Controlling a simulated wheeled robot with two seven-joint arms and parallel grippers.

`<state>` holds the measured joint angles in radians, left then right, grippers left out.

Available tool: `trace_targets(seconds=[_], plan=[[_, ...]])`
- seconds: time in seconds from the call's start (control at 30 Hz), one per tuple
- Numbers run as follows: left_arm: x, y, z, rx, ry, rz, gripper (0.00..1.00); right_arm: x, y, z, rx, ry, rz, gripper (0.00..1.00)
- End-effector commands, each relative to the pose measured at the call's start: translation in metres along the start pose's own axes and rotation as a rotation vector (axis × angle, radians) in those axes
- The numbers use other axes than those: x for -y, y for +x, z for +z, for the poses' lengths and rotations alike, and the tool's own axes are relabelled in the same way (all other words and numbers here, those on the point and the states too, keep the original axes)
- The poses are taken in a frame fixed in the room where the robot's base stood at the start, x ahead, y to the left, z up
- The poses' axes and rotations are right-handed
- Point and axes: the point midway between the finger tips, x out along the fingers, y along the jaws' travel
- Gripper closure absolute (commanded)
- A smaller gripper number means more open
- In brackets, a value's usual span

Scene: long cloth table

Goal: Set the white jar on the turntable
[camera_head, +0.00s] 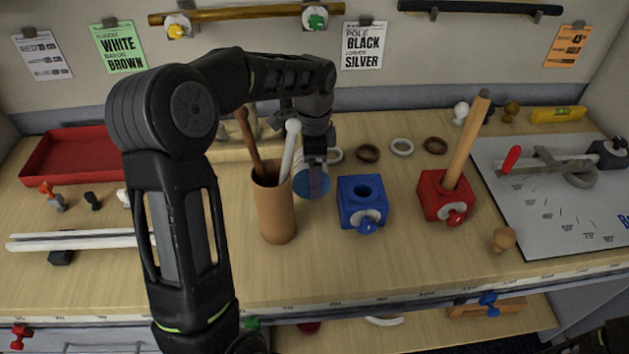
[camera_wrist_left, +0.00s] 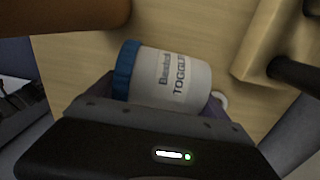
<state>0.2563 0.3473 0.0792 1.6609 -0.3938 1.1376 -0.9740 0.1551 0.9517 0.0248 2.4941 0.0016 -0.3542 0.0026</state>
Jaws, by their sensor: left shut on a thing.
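The white jar (camera_wrist_left: 170,80) has a blue lid and dark lettering. In the wrist view it lies sideways across my left gripper (camera_wrist_left: 165,100), which is shut on it. In the head view my left gripper (camera_head: 314,178) hangs over the table just right of the brown cylindrical holder. The jar's blue lid (camera_head: 299,184) faces the head camera there, so the jar looks tipped on its side. The gripper hides much of the jar, and I cannot tell whether it touches the table. I cannot make out a turntable in either view.
The brown holder (camera_head: 275,215) with upright sticks stands close left of the jar. A blue block (camera_head: 361,190) is close right, and a red block (camera_head: 430,208) with a wooden rod is farther right. Several rings lie behind. The front middle of the table is clear.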

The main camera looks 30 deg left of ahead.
Motion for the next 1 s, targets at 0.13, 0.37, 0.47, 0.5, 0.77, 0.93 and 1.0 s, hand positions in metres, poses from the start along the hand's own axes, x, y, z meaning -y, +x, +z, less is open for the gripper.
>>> trace_targets(seconds=[0.13, 0.37, 0.47, 0.5, 0.77, 0.93, 1.0], plan=[[0.0, 0.0, 0.0, 0.0, 0.0, 0.0, 0.59, 0.0, 0.0, 0.0, 0.0, 0.0, 0.0, 0.0], [0.0, 0.025, 0.0, 0.002, 0.001, 0.003, 0.59, 0.001, -0.004, 0.001, 0.001, 0.001, 0.001, 0.0], [0.001, 0.035, 0.0, 0.0, 0.0, 0.001, 0.59, 0.002, -0.005, 0.001, 0.002, 0.001, 0.002, 0.0], [0.001, 0.036, 0.0, -0.001, 0.0, -0.001, 0.59, 0.001, -0.005, 0.001, 0.002, 0.001, 0.002, 0.0], [0.002, 0.037, 0.0, -0.001, 0.0, -0.001, 0.59, 0.001, -0.004, 0.001, 0.002, 0.001, 0.002, 0.0], [0.001, 0.04, 0.0, -0.001, 0.001, -0.001, 0.08, 0.001, -0.002, 0.001, 0.001, 0.001, 0.001, 0.0], [0.001, 0.04, 0.0, 0.0, 0.001, 0.0, 0.02, 0.001, -0.003, 0.001, 0.001, 0.001, 0.001, 0.0]])
